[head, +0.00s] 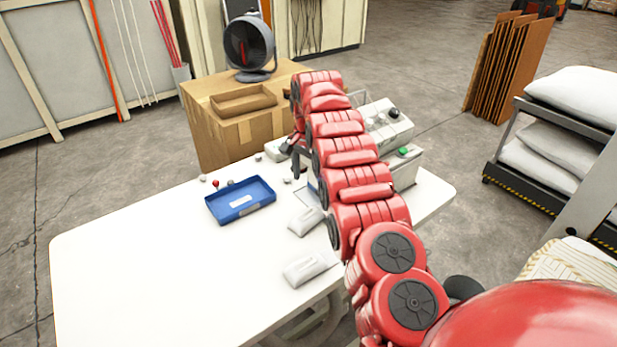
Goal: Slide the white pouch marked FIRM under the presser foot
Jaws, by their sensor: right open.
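Two white pouches lie on the white table: one (304,221) close to my right arm, the other (309,267) nearer the table's front edge. Any marking on them is too small to read, so I cannot tell which one says FIRM. A pale machine (388,125) with a green button stands at the table's right end, partly behind my arm. Its presser foot is hidden. My right gripper (295,158) is small and dark at the far side of the table, left of the machine, open, with nothing clearly between its fingers. My left gripper is out of view.
A blue tray (241,200) with a white label sits mid-table. Small knobs, one red (215,183), lie near the far edge. A cardboard box (225,130) with a fan (250,47) stands behind. The table's left half is clear. White pillows (575,95) fill a cart at right.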

